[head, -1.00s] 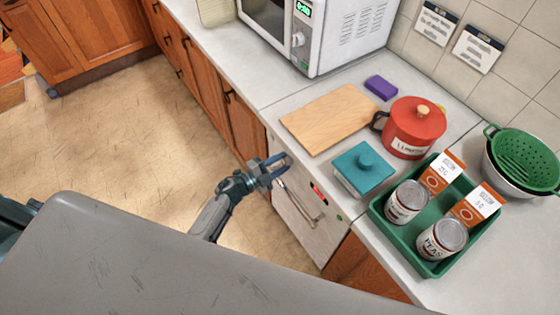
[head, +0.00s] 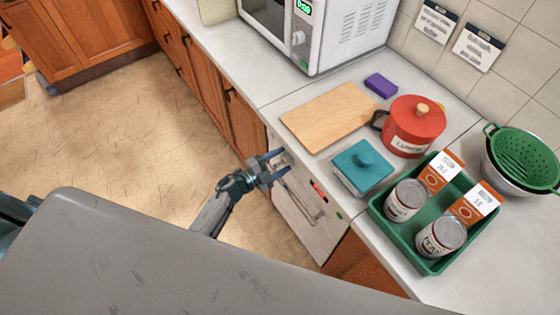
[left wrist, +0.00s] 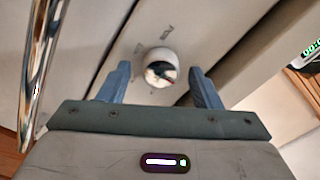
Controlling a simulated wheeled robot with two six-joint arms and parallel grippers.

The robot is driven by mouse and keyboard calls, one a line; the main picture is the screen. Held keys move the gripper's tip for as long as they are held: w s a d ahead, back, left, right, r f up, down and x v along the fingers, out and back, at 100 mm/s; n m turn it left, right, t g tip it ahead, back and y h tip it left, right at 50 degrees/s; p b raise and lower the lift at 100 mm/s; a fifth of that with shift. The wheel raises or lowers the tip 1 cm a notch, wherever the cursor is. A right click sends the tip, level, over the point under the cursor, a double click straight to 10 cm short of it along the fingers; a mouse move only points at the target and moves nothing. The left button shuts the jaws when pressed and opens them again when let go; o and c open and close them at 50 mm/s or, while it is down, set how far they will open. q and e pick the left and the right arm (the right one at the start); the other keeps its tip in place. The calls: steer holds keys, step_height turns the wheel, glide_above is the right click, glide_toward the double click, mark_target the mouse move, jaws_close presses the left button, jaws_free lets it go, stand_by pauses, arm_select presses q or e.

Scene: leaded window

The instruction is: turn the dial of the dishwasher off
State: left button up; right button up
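The dishwasher (head: 298,222) is the pale front panel under the counter, with a bar handle and a small red display. Its dial (left wrist: 160,68) shows in the left wrist view as a round white knob with a dark and red mark on its face. Small labels sit around it; I cannot read its setting. My left gripper (head: 283,162) is open in front of the panel's upper left part. In the left wrist view its two blue fingers stand on either side of the dial, apart from it. In the head view the gripper hides the dial. My right gripper is not in view.
A chrome bar (left wrist: 38,65) runs along the left of the wrist view. The floor (head: 130,150) is clear.

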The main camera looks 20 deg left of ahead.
arm_select(q)
steer(key=b+v, duration=0.3)
steer(key=v, duration=0.7)
steer(key=shift+s+a, duration=0.3)
steer(key=s+a+f+n+g+y+b, duration=0.1)
steer(key=s+a+f+n+y, duration=0.25)
steer(key=f, duration=0.65)
steer(key=s+a+f+n+g+y+b, duration=0.1)
steer(key=s+a+f+n+g+y, duration=0.25)
steer(key=f, duration=0.55)
steer(key=s+a+f+n+t+y+b, duration=0.15)
steer(key=s+f+n+y, duration=0.35)
steer(key=f, duration=0.5)
steer(key=s+f+n+g, duration=0.3)
steer(key=s+f+g, duration=0.2)
steer(key=s, duration=0.9)
steer(key=s+f+n+g+b, duration=0.1)
steer(key=s+f+n+g, duration=0.3)
steer(key=s+f, duration=0.5)
steer(key=s+g, duration=0.1)
steer(key=s, duration=0.4)
steer(key=shift+s+d+f, duration=0.25)
steer(key=shift+d+f, duration=0.05)
steer(key=shift+d, duration=0.05)
